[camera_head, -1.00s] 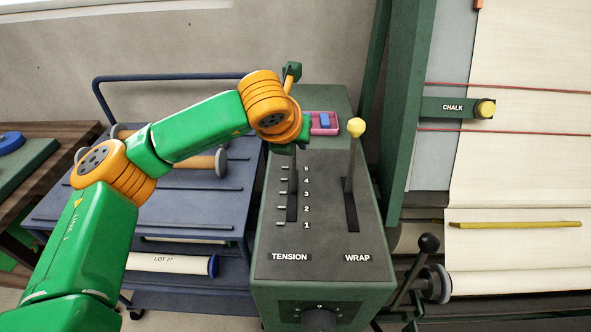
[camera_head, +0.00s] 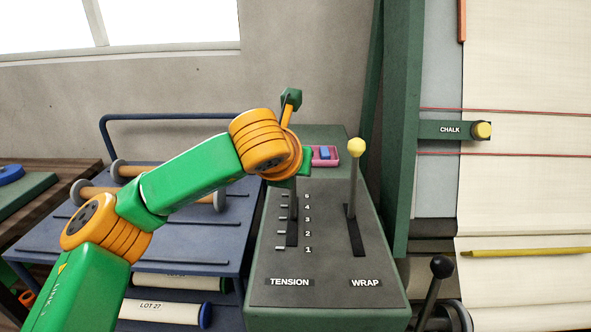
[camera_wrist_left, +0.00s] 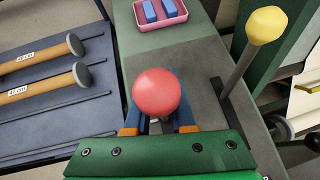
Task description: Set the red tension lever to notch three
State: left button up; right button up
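The red knob (camera_wrist_left: 157,92) of the tension lever shows in the left wrist view, between the two blue fingers of my left gripper (camera_wrist_left: 158,108). The knob covers part of the fingers, so whether they press on it is unclear. In the head view my left wrist hides the knob and fingers. The lever's grey stem (camera_head: 295,204) shows below the wrist, in the TENSION slot of the dark console (camera_head: 330,270). Notches 1 to 5 are marked along the slot, 1 nearest. The stem's exact notch is hard to read. My right gripper is out of view.
The yellow-knobbed WRAP lever (camera_head: 355,148) stands upright just right of the tension lever. A pink tray (camera_head: 334,162) with blue pieces lies at the console's far end. A blue cart (camera_head: 190,255) with rolls stands left. A green frame (camera_head: 398,150) rises on the right.

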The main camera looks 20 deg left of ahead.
pick_arm(q)
jog(key=shift+o, duration=1.3)
jog(key=shift+s, duration=0.1)
jog(key=b+v, duration=0.2)
jog(key=v, duration=0.5)
